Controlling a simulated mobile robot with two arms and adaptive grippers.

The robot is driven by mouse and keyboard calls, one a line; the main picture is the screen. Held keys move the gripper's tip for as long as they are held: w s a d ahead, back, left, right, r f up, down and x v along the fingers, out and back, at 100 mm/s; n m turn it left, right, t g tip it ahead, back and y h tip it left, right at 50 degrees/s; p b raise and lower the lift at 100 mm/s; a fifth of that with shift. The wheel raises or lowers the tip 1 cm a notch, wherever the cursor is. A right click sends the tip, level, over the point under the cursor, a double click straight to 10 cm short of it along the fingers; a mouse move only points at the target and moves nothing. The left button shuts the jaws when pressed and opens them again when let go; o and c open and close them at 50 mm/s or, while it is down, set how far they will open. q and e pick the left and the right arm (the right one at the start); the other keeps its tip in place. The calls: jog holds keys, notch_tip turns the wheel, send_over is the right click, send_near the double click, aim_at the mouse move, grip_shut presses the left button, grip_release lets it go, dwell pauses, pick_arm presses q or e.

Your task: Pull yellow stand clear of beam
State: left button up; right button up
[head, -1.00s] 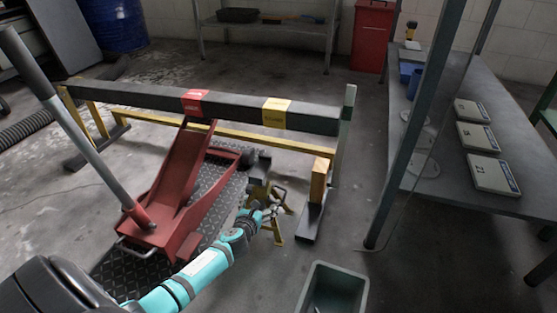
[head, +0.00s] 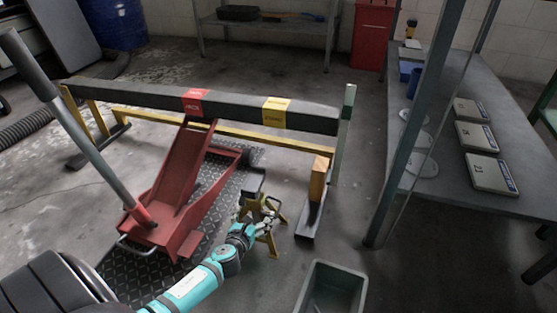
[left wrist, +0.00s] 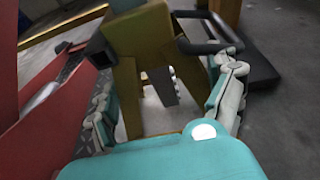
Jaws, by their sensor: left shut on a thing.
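The yellow stand (head: 271,242) is a small legged jack stand with a dark top. In the head view it stands on the near side of the beam (head: 318,118), right of the red jack (head: 172,185), and its top shows apart from the beam. My left gripper (head: 258,222) is shut on the stand, low on its near side. In the left wrist view the stand's olive-yellow body (left wrist: 145,45) fills the space between the fingers of my left gripper (left wrist: 165,105). The gripper hides part of the stand. My right gripper is not in view.
The red jack with its long handle stands on a diamond-plate mat (head: 125,278), close left of the stand. A grey bin (head: 334,290) is at the front. A metal table (head: 450,190) is at the right.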

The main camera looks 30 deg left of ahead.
pick_arm(q)
jog(key=shift+s+d+f, duration=0.1)
jog(key=shift+s+f, duration=0.3)
jog(key=shift+f, duration=0.05)
jog(key=shift+s+d, duration=0.25)
jog(key=shift+s, duration=0.7)
jog(key=shift+s+d, duration=0.25)
jog(key=shift+s, duration=0.75)
jog(key=shift+s+d, duration=0.25)
jog(key=shift+s, duration=0.7)
jog(key=o, duration=1.4)
jog(key=shift+o, duration=0.2)
jog(key=shift+w+a+r, duration=0.1)
jog(key=shift+r, duration=0.05)
jog(key=shift+r, duration=0.1)
